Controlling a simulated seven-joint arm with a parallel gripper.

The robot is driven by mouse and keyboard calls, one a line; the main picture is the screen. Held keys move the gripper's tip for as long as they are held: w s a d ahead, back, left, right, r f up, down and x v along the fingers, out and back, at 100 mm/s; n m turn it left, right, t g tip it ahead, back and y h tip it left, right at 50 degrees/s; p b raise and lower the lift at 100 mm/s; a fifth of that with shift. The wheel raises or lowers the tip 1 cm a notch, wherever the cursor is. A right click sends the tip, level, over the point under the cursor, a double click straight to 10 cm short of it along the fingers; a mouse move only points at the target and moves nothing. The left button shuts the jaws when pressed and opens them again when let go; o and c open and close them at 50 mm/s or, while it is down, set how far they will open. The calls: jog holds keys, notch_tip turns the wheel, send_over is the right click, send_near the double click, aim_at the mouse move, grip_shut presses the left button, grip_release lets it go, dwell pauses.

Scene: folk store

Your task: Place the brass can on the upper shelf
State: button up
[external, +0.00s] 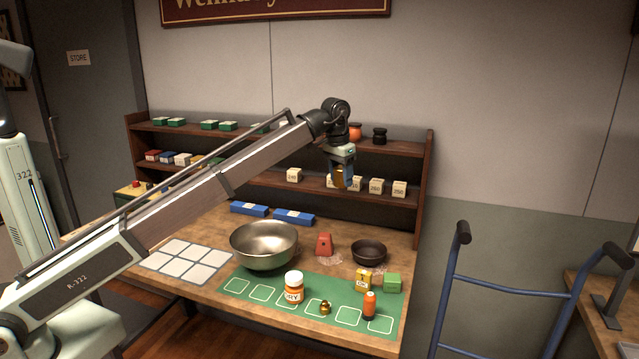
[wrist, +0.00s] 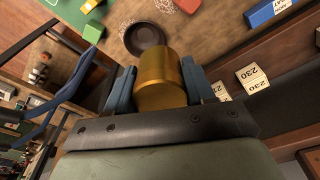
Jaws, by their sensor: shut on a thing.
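The brass can (wrist: 161,78) is a gold cylinder between the two blue fingers of my gripper (wrist: 162,88) in the wrist view. My gripper is shut on it. In the external view my gripper (external: 342,178) is in front of the shelf unit's lower shelf, above the table, and the can (external: 338,173) is partly hidden by the fingers. The upper shelf (external: 395,146) is higher than the gripper and holds an orange jar (external: 355,131) and a black jar (external: 380,136) toward its right end. My arm hides part of the shelf unit.
Numbered cream blocks (external: 399,188) stand on the lower shelf beside and behind the gripper. The table below holds a metal bowl (external: 264,262), a dark bowl (external: 369,253), a red weight (external: 324,245) and a green mat (external: 262,283) with small goods. Green boxes (external: 209,125) stand on the upper shelf's left.

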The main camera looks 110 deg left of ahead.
jog(key=s+a+r+n, duration=0.1)
jog(key=s+a+r, duration=0.3)
jog(key=s+a, duration=0.2)
jog(key=s+a+r+n, duration=0.1)
jog(key=s+a+r, duration=0.4)
jog(key=s+a, duration=0.2)
jog(key=s+a+r+n, duration=0.2)
jog(key=s+a+r, duration=0.2)
jog(key=s+a, duration=0.2)
jog(key=shift+s+a+r, duration=0.1)
jog(key=shift+a+r, duration=0.05)
jog(key=shift+a, duration=0.55)
jog(key=shift+s+a+r, duration=0.1)
jog(key=shift+a+r, duration=0.05)
jog(key=shift+a, duration=0.55)
jog(key=shift+s+a, duration=0.1)
jog(key=shift+a, duration=0.05)
jog(key=shift+f, duration=2.5)
jog(key=shift+f, duration=0.15)
jog(key=o, duration=1.1)
jog(key=shift+o, duration=0.2)
notch_tip(320, 180, up, 8)
jog(key=shift+s+d, duration=0.15)
jog(key=shift+d, duration=0.3)
